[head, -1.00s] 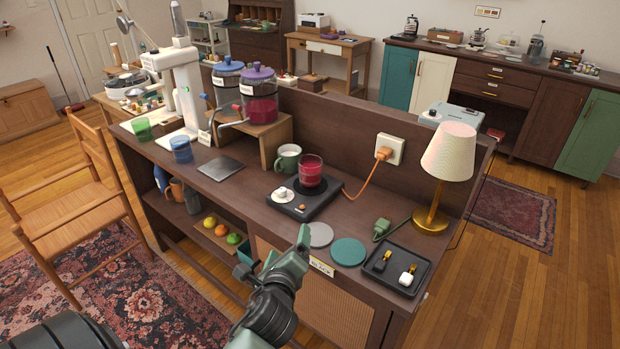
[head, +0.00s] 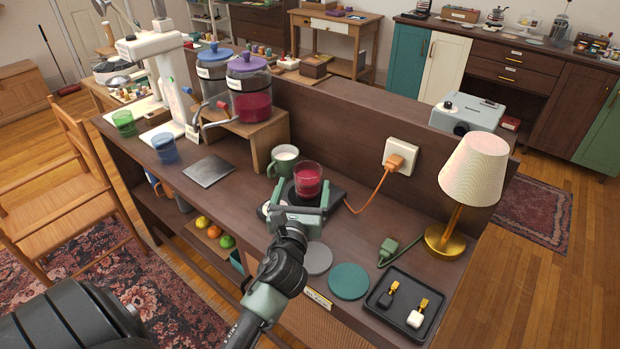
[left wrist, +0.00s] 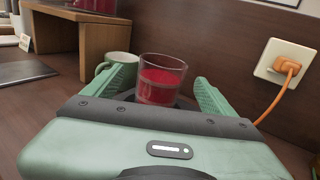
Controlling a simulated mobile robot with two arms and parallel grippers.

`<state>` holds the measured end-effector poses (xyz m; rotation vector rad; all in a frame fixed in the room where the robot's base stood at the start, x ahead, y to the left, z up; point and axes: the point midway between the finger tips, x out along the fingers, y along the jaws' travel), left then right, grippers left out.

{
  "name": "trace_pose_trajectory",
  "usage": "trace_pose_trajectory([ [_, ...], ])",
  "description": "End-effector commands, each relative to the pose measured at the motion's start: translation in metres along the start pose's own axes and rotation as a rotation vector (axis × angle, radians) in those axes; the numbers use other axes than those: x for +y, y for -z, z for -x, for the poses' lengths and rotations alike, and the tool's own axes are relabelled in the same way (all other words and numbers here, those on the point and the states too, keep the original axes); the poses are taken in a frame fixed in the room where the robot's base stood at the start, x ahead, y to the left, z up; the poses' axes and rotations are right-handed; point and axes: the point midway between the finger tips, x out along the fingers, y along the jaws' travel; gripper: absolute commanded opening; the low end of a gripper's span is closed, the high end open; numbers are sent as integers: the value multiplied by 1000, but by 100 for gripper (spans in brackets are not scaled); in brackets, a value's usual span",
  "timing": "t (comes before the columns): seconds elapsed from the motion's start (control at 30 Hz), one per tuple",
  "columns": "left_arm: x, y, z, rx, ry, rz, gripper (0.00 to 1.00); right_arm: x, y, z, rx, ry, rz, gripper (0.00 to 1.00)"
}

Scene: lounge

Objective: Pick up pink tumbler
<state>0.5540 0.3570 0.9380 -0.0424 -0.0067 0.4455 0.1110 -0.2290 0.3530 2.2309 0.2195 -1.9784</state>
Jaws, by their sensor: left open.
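The pink tumbler (head: 308,181) is a clear glass with red-pink liquid. It stands upright on a black warmer plate (head: 338,195) on the wooden counter. My left gripper (head: 300,197) is open, just in front of the tumbler in the head view. In the left wrist view the tumbler (left wrist: 161,80) shows between the two green fingers (left wrist: 165,92), with its lower part hidden by the gripper body. I cannot tell whether either finger touches it. My right gripper is not in view.
A green mug (head: 283,163) stands close behind and left of the tumbler. An orange plug (head: 395,162) and its cord lie to the right. Two round coasters, a black tray (head: 407,306) and a lamp (head: 462,195) are on the right. A drink dispenser (head: 250,90) stands on a riser at left.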

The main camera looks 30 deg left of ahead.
Motion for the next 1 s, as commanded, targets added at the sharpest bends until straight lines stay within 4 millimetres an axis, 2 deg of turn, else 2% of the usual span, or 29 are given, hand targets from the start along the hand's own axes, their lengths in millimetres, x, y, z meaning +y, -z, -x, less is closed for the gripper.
trace_pose_trajectory([
  [0.3,-2,1,-38,0,-1,3,86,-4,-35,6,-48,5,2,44],
  [0.37,-3,3,-48,0,-1,3,86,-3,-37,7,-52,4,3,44],
  [0.57,-3,4,-71,1,0,0,86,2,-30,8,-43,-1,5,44],
  [0.7,-3,4,-74,1,0,0,86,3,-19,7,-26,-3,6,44],
  [0.83,-3,4,-74,1,0,0,86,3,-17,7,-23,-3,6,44],
  [1.0,-3,5,-73,1,0,0,39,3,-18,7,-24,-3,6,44],
])
